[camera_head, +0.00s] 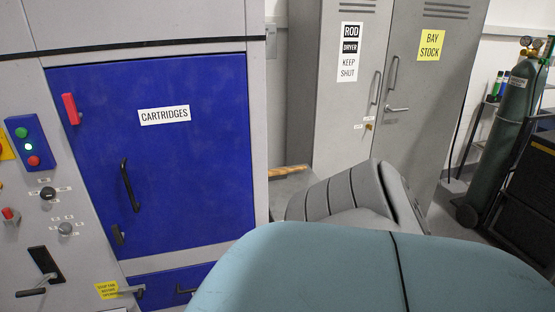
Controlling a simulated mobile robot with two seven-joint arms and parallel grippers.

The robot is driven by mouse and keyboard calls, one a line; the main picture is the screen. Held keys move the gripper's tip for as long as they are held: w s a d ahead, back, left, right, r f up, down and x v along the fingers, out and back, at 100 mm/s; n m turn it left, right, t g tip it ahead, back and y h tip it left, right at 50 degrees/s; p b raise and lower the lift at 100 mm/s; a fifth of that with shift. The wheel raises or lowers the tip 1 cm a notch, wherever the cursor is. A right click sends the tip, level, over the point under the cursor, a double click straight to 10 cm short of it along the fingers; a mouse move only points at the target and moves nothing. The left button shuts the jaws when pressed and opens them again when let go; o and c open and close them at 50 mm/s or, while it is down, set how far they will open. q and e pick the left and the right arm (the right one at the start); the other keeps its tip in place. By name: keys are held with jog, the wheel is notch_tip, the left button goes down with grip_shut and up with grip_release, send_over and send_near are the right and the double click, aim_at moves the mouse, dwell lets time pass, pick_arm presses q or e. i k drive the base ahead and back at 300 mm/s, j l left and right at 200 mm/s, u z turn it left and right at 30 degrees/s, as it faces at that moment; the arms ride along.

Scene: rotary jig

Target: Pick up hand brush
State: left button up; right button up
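No hand brush can be clearly made out. A thin tan, wood-coloured piece (288,171) lies on a low grey surface between the blue-doored cabinet and the grey lockers. It is too small and too partly hidden to tell what it is. Neither of my grippers shows in the head view. Large rounded teal and grey forms in the foreground hide the lower middle and right.
A machine cabinet with a blue door (180,190) marked CARTRIDGES and a control panel (32,142) stands left. Grey lockers (420,120) stand behind. A green gas cylinder (518,130) on a trolley is at far right.

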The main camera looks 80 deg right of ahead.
aim_at(282, 172)
jog(key=z, duration=2.55)
jog(key=i+l+z, duration=0.55)
jog(key=i+z, duration=1.05)
jog(key=i+u, duration=0.25)
jog(key=i, duration=0.25)
jog(key=i+l+u, duration=0.25)
jog(key=i, duration=0.2)
jog(key=i+l+u, duration=0.1)
jog(key=i+u, duration=0.15)
jog(key=i, duration=0.2)
jog(key=i+u, duration=0.2)
jog(key=u, duration=0.2)
jog(key=i+u, duration=0.2)
jog(key=u, duration=0.2)
jog(key=i+u, duration=0.2)
jog(key=u, duration=0.2)
jog(key=i+l+u, duration=0.15)
jog(key=u, duration=0.2)
jog(key=i+l+u, duration=0.15)
jog(key=i+u, duration=0.25)
jog(key=i+l+u, duration=0.25)
jog(key=u, duration=0.15)
